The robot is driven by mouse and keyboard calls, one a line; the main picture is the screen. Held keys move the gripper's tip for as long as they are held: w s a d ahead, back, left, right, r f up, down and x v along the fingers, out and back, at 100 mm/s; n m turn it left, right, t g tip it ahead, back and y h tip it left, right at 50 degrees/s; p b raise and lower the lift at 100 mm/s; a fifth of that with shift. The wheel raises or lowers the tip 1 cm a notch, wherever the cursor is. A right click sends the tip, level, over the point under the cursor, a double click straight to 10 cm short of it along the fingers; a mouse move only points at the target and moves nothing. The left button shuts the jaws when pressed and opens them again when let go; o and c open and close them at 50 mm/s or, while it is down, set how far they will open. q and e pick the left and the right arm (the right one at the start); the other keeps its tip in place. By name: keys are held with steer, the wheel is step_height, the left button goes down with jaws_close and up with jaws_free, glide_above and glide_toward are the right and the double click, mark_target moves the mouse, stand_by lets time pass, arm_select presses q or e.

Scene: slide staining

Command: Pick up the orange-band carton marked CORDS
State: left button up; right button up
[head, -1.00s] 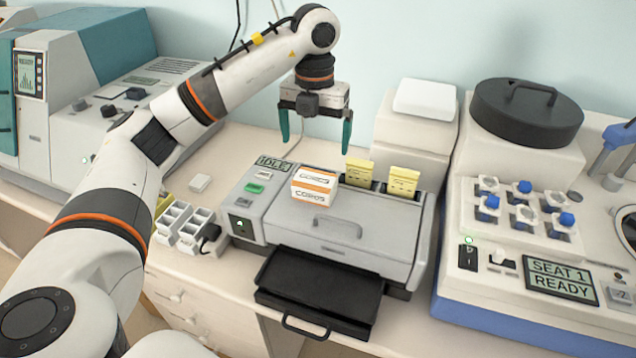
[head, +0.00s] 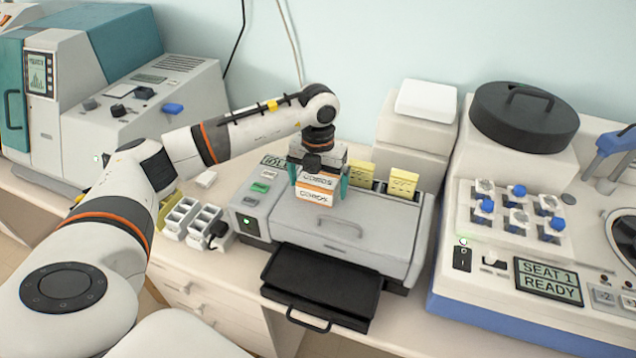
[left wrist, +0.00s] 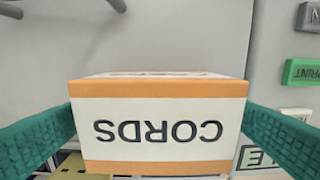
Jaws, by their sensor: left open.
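The white carton (head: 315,190) with orange bands and the word CORDS sits on top of the grey slide machine (head: 350,235). In the left wrist view the carton (left wrist: 158,122) fills the middle, its lettering upside down. My left gripper (head: 319,187) is lowered over the carton with one teal finger on each side. The wrist view shows the open jaws (left wrist: 160,130) around it. The right finger is close to the carton's side; firm contact cannot be told. My right gripper is not in view.
Two yellow packs (head: 402,183) stand in slots behind the carton. A black tray (head: 318,284) sticks out in front of the machine. Small white racks (head: 190,220) stand to the left. A large device with a SEAT 1 READY display (head: 547,281) stands at the right.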

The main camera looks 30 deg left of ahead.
arm_select(q)
steer(key=c, duration=1)
steer(key=shift+r, duration=0.15)
